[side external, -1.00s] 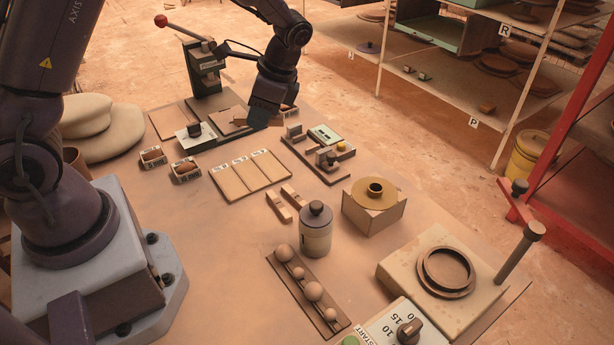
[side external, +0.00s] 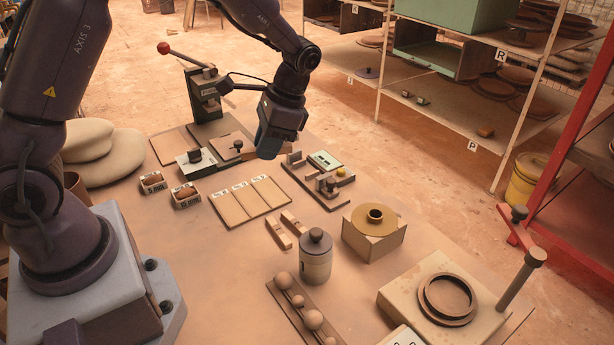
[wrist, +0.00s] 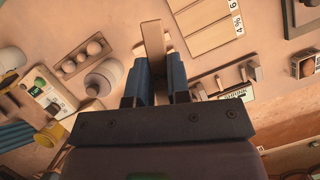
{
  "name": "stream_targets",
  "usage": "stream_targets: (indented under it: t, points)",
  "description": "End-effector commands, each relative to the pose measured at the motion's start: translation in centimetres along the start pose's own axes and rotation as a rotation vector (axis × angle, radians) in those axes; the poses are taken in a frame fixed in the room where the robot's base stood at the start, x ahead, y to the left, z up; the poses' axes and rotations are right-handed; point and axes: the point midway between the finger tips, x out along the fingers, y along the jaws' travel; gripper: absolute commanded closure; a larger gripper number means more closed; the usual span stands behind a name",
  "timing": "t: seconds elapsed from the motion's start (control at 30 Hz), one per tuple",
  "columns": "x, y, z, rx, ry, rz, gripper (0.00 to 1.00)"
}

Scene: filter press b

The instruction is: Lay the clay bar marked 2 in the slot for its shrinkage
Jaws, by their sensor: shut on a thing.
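My gripper (side external: 270,148) is above the back of the table, just left of the gauge. In the wrist view its blue fingers (wrist: 157,66) are shut on a tan clay bar (wrist: 153,36), which sticks out past the fingertips. No mark can be read on the bar. The slot board (side external: 228,212) lies flat to the front left of the gripper, with pale slots side by side and label tags at the back edge. In the wrist view the slot board (wrist: 208,38) is at the top right; labels reading 4% and 6% show, and its slots look empty.
Two tan bars (side external: 278,233) lie on the table before the slot board. A grey jar (side external: 316,262) stands beside them. Two small labelled boxes (side external: 185,200) sit left of the board.

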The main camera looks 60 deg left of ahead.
Motion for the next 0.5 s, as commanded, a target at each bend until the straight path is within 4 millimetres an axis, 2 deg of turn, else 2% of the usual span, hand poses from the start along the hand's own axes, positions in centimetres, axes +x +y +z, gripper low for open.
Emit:
stream_targets:
  t: [0.2,0.4,0.5]
  points:
    - [1.6,-3.9,0.7,0.545,-0.003,-0.226,1.00]
    - [2.0,-5.5,0.2,0.958,0.000,-0.399,1.00]
    - [1.9,-5.7,-0.3,1.077,0.000,-0.448,1.00]
